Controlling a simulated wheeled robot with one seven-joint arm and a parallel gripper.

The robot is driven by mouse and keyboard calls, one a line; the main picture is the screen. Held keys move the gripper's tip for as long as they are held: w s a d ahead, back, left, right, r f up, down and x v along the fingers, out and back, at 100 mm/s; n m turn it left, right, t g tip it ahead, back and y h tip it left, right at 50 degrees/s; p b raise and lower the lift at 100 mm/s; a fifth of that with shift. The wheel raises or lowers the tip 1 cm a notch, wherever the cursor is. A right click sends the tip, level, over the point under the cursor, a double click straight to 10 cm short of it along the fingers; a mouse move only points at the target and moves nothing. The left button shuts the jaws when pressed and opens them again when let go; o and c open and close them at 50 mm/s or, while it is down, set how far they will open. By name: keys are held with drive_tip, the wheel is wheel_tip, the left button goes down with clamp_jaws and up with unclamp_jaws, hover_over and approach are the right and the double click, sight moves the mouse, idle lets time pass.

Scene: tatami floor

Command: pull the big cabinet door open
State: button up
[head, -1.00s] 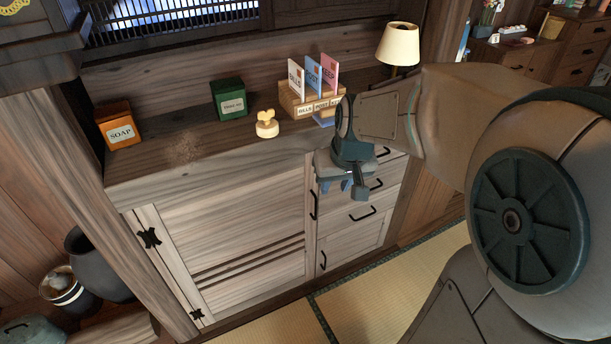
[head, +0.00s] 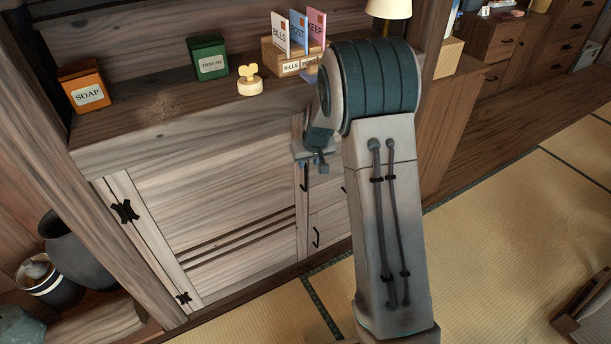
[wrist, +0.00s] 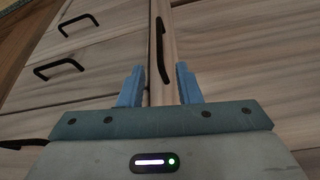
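The big cabinet door (head: 215,205) is a pale wooden panel with black hinges on its left side. It looks shut. Its black vertical handle (head: 305,178) is at its right edge, partly hidden by my gripper in the head view. My gripper (head: 317,168) is in front of the cabinet at the handle's upper end. In the wrist view, my gripper's blue fingers (wrist: 160,85) are apart, with the handle (wrist: 162,52) lying ahead between them. Nothing is held. I cannot tell whether the fingers touch the handle.
Drawers with black pulls (wrist: 60,68) are beside the door. The cabinet top holds a soap box (head: 85,88), a green thread box (head: 208,60), a yellow-topped stamp (head: 250,82) and a letter holder (head: 290,60). Dark pots (head: 75,250) stand left. Tatami floor (head: 480,240) is clear at right.

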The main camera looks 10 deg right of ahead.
sight(306, 172)
drive_tip(key=x, duration=0.9)
drive_tip(key=shift+b, duration=0.4)
clamp_jaws()
